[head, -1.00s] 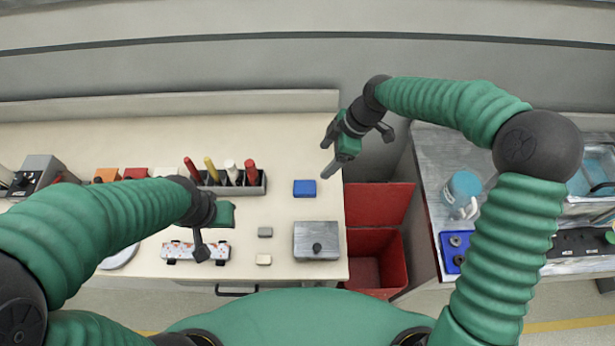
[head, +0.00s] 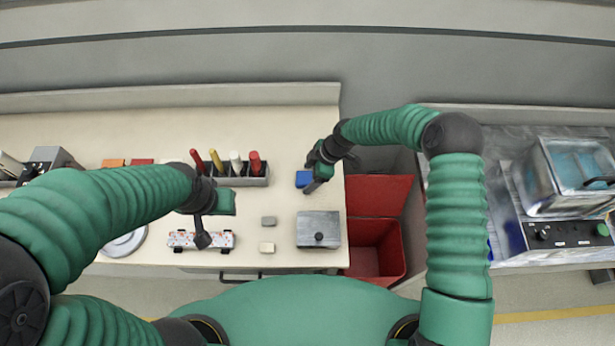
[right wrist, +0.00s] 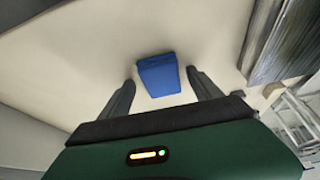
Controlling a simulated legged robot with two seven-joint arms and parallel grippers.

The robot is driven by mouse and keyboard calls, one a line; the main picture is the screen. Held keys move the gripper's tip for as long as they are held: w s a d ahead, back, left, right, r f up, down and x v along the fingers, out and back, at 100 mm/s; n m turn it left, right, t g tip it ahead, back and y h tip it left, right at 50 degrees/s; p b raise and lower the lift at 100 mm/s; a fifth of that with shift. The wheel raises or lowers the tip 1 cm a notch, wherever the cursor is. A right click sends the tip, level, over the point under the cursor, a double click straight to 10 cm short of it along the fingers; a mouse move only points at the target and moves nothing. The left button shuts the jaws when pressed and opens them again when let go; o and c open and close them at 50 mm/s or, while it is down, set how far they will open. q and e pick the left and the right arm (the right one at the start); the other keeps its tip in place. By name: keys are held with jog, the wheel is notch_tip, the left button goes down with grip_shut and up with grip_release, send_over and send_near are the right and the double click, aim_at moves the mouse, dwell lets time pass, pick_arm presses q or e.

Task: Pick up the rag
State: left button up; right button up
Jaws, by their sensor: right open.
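The rag looks to be the folded blue piece (head: 302,179) on the cream bench, near its right end. In the right wrist view the blue rag (right wrist: 159,75) lies ahead of and between the two dark fingers. My right gripper (head: 312,186) is open and empty, close to the rag and partly covering it in the head view. The right gripper's fingers (right wrist: 160,92) stand apart on both sides of the rag; I cannot tell the height left between them. My left gripper (head: 203,235) hangs over a patterned strip (head: 222,240); its jaws are not clear.
A grey rack (head: 240,180) with red, yellow and white handles stands left of the rag. A metal box (head: 318,229) with a knob sits in front. A red open bin (head: 375,245) stands off the bench's right end. Two small blocks (head: 268,221) lie nearby.

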aim_at(309, 177)
jog(key=shift+a, duration=0.1)
jog(key=shift+c, duration=0.2)
jog(key=shift+a, duration=0.1)
jog(key=c, duration=1.4)
notch_tip(309, 177, up, 10)
jog(key=shift+r+b, duration=0.1)
jog(key=shift+b, duration=0.8)
